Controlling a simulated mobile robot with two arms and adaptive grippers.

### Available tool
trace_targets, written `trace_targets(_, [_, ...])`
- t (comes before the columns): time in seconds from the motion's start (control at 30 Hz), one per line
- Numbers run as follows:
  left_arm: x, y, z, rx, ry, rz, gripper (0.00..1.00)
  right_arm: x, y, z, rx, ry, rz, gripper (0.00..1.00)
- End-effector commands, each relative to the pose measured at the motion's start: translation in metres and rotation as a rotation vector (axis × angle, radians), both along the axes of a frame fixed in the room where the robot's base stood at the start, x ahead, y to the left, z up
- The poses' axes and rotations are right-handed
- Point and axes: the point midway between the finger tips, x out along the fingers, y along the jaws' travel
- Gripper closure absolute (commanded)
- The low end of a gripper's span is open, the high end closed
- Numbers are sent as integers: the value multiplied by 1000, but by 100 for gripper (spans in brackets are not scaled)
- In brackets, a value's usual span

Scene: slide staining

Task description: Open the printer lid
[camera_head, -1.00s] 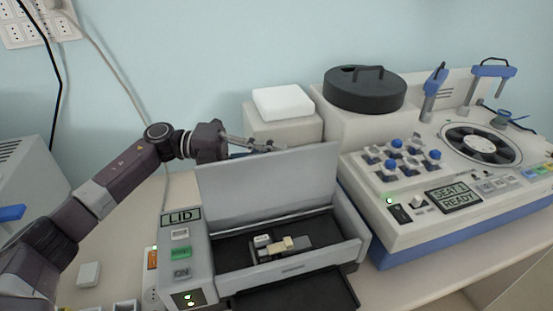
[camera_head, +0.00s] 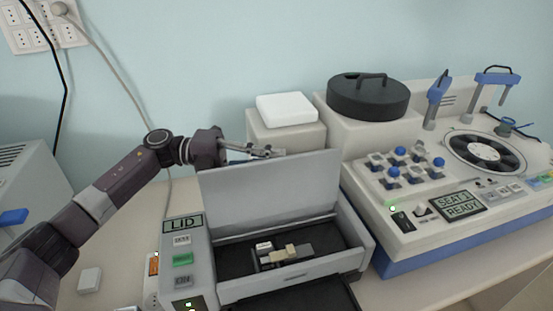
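The printer (camera_head: 187,274) stands in the lower middle, its small screen reading "LID". Its grey lid (camera_head: 270,188) stands raised, nearly upright, at the back of the open bay. Inside the dark bay sits a small carriage with a beige part (camera_head: 286,253). My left gripper (camera_head: 268,152) is at the top edge of the lid, near its middle, with its fingers partly behind it. I cannot tell whether its fingers are open or touching the lid. My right gripper is not in view.
A staining machine (camera_head: 400,255) with blue knobs and a screen reading "SEAT 1 READY" stands to the right. A white box (camera_head: 287,109) and a black round lidded pot (camera_head: 368,97) stand behind the printer. A small white block (camera_head: 90,280) lies on the table at left.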

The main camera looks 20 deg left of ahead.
Motion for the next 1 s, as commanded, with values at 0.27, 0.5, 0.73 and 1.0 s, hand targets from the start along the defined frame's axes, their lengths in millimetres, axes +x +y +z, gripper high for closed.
trace_targets(0.27, [-10,58,1,2,1,5,86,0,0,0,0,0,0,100])
trace_targets(0.5, [-19,97,2,1,1,3,86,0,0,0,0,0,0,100])
trace_targets(0.73, [-21,108,2,1,-1,1,86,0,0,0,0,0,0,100])
trace_targets(1.0, [-21,108,2,1,0,1,86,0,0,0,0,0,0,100])
